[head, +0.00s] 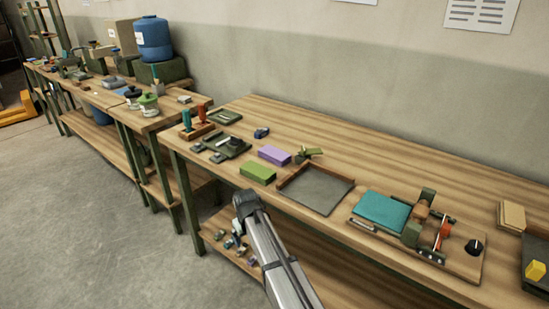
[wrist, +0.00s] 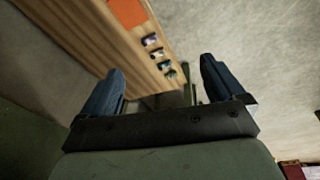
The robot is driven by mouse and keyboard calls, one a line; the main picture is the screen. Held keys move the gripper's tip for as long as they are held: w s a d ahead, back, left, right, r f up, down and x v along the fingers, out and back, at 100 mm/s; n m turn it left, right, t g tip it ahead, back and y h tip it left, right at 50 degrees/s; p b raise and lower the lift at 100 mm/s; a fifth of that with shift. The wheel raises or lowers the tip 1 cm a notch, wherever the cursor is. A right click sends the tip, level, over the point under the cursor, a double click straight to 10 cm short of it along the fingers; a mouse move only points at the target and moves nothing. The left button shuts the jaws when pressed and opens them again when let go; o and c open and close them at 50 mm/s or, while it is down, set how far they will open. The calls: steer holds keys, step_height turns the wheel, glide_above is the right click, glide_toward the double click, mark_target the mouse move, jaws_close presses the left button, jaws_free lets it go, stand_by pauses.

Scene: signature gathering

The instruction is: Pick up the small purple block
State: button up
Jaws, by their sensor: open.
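The small purple block (head: 274,155) lies flat on the wooden bench in the head view, just behind a green block (head: 257,173). My gripper (wrist: 162,68) is open in the wrist view, with two blue fingers wide apart and nothing between them. In the head view my arm reaches up from the bottom, in front of the bench edge; I cannot make out the fingers there. The purple block cannot be made out in the wrist view.
A dark shallow tray (head: 313,190) lies right of the blocks. A small green-and-tan item (head: 308,154) sits close right of the purple block. A board with a teal pad (head: 381,212) is farther right. Several small items lie on the lower shelf (wrist: 153,41). The bench's back strip is clear.

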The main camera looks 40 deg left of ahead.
steer(key=s+a+r+n, duration=0.1)
steer(key=a+r, duration=0.9)
steer(key=r, duration=0.5)
step_height(320, 180, up, 16)
steer(key=n+g+y, duration=0.2)
steer(key=y, duration=0.1)
glide_above(275, 152)
steer(key=d, duration=0.6)
steer(key=shift+t, duration=0.3)
steer(key=x, duration=1.3)
steer(key=shift+s+a+f, duration=0.25)
steer(key=shift+s, duration=0.05)
steer(key=shift+c, duration=0.3)
steer(key=shift+m, duration=0.3)
steer(key=c, duration=1.1)
